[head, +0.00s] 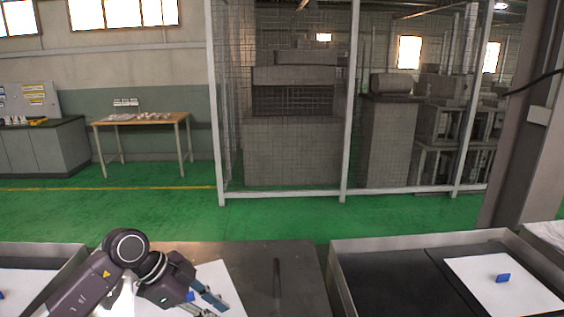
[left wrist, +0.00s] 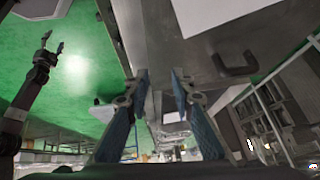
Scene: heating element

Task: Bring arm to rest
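My left arm comes in from the lower left in the head view. Its gripper (head: 208,301) is low over the middle table, in front of a white sheet (head: 222,275). In the left wrist view the left gripper's two blue-padded fingers (left wrist: 158,78) stand apart with a clear gap and nothing held between them. A small blue patch shows by this gripper in the head view; I cannot tell whether it is a part or a finger pad. My right gripper (left wrist: 54,43) shows at the left of the left wrist view, its fingers apart and empty. It is not in the head view.
A metal tray (head: 386,242) at right holds a white sheet with a blue block (head: 503,278). Another tray (head: 40,249) is at left. The grey middle table (head: 255,255) has a dark handle (head: 277,276). Green floor and a mesh fence (head: 345,100) lie beyond.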

